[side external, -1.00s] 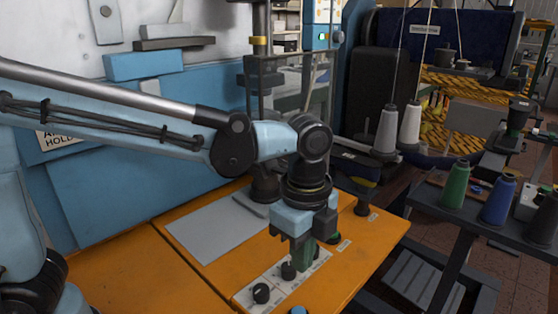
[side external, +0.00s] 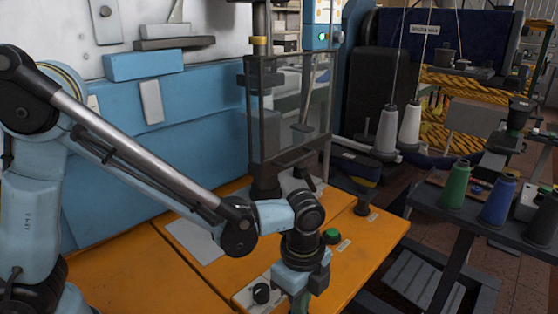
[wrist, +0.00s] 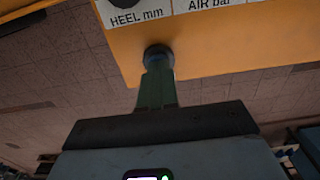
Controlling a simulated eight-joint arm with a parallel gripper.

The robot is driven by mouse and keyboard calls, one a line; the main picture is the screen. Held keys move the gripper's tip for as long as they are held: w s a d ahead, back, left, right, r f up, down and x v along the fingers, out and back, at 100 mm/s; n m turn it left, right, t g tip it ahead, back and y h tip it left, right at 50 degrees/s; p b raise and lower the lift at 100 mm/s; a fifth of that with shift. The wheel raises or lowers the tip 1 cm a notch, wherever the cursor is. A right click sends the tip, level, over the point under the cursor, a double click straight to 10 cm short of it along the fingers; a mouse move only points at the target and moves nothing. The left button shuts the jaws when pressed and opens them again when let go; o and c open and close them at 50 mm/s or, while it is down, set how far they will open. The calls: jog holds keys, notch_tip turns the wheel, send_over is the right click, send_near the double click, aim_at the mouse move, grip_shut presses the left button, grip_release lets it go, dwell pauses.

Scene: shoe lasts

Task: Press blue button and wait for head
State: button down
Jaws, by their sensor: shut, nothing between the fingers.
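My gripper (side external: 299,302) is shut and empty, pointing down at the front edge of the orange table. Its green fingers also show in the wrist view (wrist: 156,88). Their tips are at a round, dark bluish button (wrist: 158,50) near the table edge. I cannot tell whether they touch it or whether it is pressed in. In the side view the button is hidden behind my gripper. The machine's dark head post (side external: 265,184) stands at the back of the table, partly behind a clear-panelled guard (side external: 290,110).
A green button (side external: 332,236) and a black knob (side external: 261,293) sit on the orange table (side external: 375,240). A dark peg (side external: 362,205) stands near its right edge. Thread spools (side external: 497,203) stand on a side shelf at the right. The floor lies beyond the table's edge.

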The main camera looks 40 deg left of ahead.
jog(key=shift+f, duration=0.1)
jog(key=shift+f, duration=0.95)
notch_tip(320, 180, up, 15)
dwell(0.5)
jog(key=shift+a, duration=0.1)
dwell(0.4)
jog(key=s+a+f+n+t, duration=0.1)
jog(key=a+n+t, duration=0.2)
jog(key=a+n, duration=0.5)
jog(key=s+a+f+n+t, duration=0.1)
jog(key=a+n+t, duration=0.3)
jog(key=a+n, duration=0.5)
jog(key=shift+s+a+n, duration=0.3)
jog(key=shift+s+n, duration=0.2)
jog(key=shift+s, duration=0.3)
